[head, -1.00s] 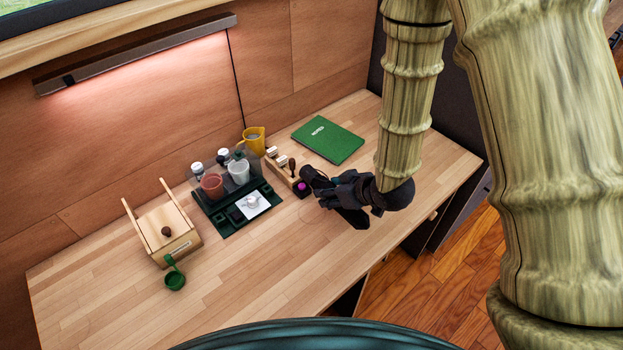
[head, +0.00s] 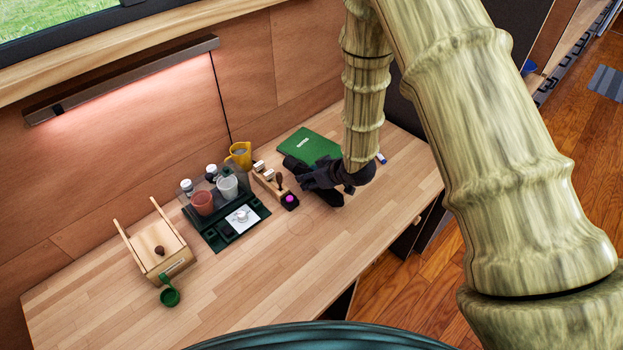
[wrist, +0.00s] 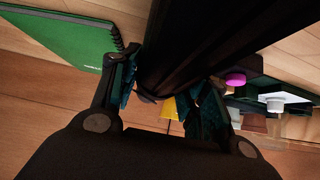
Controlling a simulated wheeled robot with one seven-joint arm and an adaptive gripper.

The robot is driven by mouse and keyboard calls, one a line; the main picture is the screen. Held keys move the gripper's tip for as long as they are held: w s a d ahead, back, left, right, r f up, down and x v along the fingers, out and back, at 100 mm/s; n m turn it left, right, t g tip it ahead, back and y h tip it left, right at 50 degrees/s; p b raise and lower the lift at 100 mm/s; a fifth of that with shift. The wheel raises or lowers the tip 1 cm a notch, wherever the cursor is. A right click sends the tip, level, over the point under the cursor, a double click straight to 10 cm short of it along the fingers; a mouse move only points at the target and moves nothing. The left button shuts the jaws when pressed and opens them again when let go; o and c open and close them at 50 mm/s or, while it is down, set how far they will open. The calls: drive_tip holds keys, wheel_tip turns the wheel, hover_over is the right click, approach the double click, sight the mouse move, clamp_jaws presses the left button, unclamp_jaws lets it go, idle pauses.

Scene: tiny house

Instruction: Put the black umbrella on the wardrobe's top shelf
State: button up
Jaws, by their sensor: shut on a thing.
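The black umbrella (head: 332,197) is a dark, long, folded shape held across my gripper (head: 318,180) above the desk, by the front edge of the green notebook. In the wrist view the umbrella (wrist: 205,45) runs between the two fingers of my gripper (wrist: 168,95), which are shut on it. In the head view the dark gripper and umbrella blend together, so their exact border is hard to tell. I cannot make out the wardrobe or its top shelf in these frames.
The wooden desk (head: 300,270) holds a green notebook (head: 308,146), a yellow jug (head: 240,155), a wooden stamp rack (head: 268,182), a dark green tray (head: 207,236) with cups, and a wooden box (head: 160,248). Open wooden floor (head: 400,290) is at right.

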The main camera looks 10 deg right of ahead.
drive_tip(key=shift+f, duration=0.85)
drive_tip(key=shift+f, duration=0.2)
drive_tip(key=o, duration=1.3)
drive_tip(key=shift+o, duration=0.2)
drive_tip(key=shift+r, duration=0.2)
